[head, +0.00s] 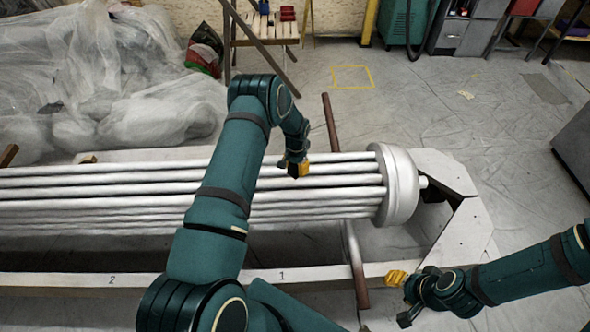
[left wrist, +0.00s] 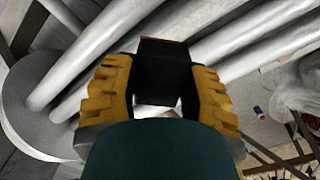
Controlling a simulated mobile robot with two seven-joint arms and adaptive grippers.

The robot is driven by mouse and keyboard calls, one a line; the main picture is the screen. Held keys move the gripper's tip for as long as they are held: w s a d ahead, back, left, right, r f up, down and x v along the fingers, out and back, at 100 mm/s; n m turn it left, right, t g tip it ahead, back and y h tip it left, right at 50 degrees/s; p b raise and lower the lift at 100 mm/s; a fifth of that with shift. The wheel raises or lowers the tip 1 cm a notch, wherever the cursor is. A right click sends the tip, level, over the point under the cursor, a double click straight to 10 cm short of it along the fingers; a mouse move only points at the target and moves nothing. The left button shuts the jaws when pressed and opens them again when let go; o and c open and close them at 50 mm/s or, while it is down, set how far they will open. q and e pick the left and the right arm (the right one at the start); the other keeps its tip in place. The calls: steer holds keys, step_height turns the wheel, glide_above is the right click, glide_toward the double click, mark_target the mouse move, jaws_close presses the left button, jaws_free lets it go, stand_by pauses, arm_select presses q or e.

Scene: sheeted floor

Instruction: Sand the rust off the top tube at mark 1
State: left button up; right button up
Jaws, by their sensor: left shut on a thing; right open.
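A bundle of pale grey tubes runs across the head view, with the top tube (head: 335,157) along its far upper side. It ends at a round white end plate (head: 398,185). Mark 1 (head: 282,275) is printed on the white front beam. My left gripper (head: 298,170) is shut on a black block (left wrist: 162,75), which looks like a sanding block. It is over the tubes, roughly in line with mark 1. I cannot tell whether the block touches a tube. No rust is clearly visible; my left arm hides part of the bundle. My right gripper (head: 398,299) is open and empty near the front beam.
Mark 2 (head: 112,280) is further left on the front beam. A brown bar (head: 331,125) crosses under the tubes near the end plate. Plastic-covered heaps (head: 90,80) lie at the back left. A wooden stand (head: 265,30) is behind. The floor at back right is largely clear.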

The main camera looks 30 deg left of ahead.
arm_select(q)
steer(key=shift+r+p, duration=0.5)
steer(key=shift+r, duration=1)
